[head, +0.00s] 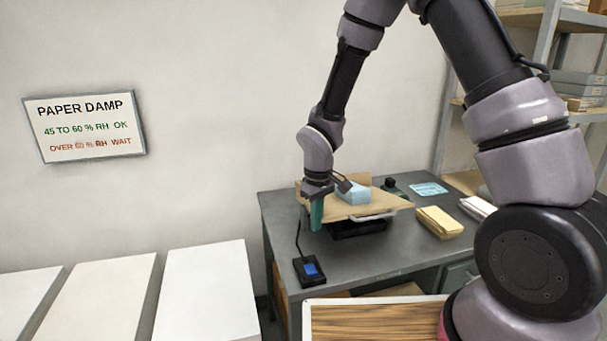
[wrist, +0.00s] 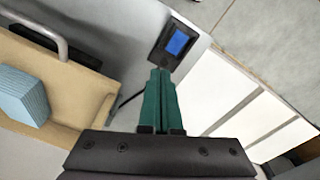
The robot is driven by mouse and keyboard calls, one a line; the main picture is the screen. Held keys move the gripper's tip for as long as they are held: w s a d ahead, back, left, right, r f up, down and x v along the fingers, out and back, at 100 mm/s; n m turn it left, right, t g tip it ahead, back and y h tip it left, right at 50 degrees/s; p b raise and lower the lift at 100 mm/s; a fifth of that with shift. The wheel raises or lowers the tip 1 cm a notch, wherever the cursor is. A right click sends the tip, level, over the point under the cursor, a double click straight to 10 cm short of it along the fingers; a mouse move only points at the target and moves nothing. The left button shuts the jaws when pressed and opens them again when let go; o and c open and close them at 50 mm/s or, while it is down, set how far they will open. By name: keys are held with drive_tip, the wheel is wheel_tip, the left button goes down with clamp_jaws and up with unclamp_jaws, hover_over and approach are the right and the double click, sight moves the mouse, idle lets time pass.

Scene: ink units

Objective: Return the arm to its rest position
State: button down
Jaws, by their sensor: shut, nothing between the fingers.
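My gripper (head: 317,217) has green fingers and points down near the left end of the grey desk (head: 405,252). In the wrist view its fingers (wrist: 160,100) are together, with nothing between them. My arm reaches out from the right of the head view and bends down over the desk.
A tan board (head: 395,205) with a light blue block (head: 353,192) is just right of my gripper. A black device with a blue screen (head: 310,270) sits near the desk's front left. Yellow (head: 439,222) and white stacks lie right. White slabs (head: 207,290) stand left. Shelves (head: 575,90) rise behind.

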drive_tip(key=d+r+m+t, duration=0.1)
drive_tip(key=d+r+m, duration=0.1)
drive_tip(key=d+r, duration=0.45)
drive_tip(key=s+d+r+m+t+y, duration=0.1)
drive_tip(key=d+r+m, duration=0.2)
drive_tip(key=r, duration=0.6)
drive_tip(key=d+r+m+t, duration=0.15)
drive_tip(key=d+r, duration=0.25)
drive_tip(key=r, duration=0.4)
drive_tip(key=s+d+r+m+t, duration=0.1)
drive_tip(key=s+d+r+m, duration=0.2)
drive_tip(key=s+r, duration=0.3)
drive_tip(key=s+d+r+m+t+y, duration=0.1)
drive_tip(key=s+d+r+m+t, duration=0.1)
drive_tip(key=s+r, duration=0.4)
drive_tip(key=shift+s+d+m, duration=0.4)
drive_tip(key=shift+d+m, duration=0.05)
drive_tip(key=shift+d, duration=0.75)
